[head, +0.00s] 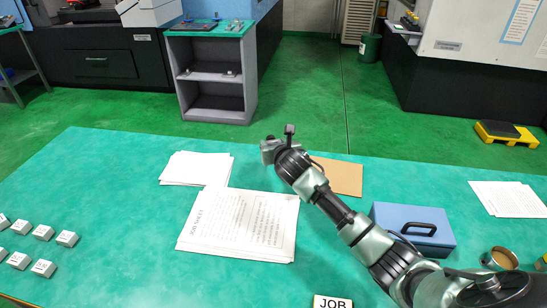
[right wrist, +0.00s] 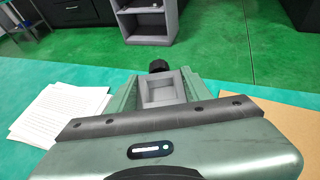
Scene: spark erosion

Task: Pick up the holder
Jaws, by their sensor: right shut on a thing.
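The holder is a grey block with a square recess and a black knob. It shows in the right wrist view (right wrist: 162,90) between the two finger pads, and in the head view (head: 268,148) near the far edge of the green table. My right gripper (head: 278,149) is shut on the holder, and its arm reaches in from the lower right. Part of the holder is hidden behind the wrist. I cannot tell whether it touches the table. My left gripper is not in view.
A job sheet (head: 240,225), a paper stack (head: 195,168) and a brown board (head: 340,178) lie around the gripper. A blue case (head: 412,222) and a round tin (head: 500,258) are at right. Several small labelled blocks (head: 43,232) stand at left. The table's front middle is mostly clear.

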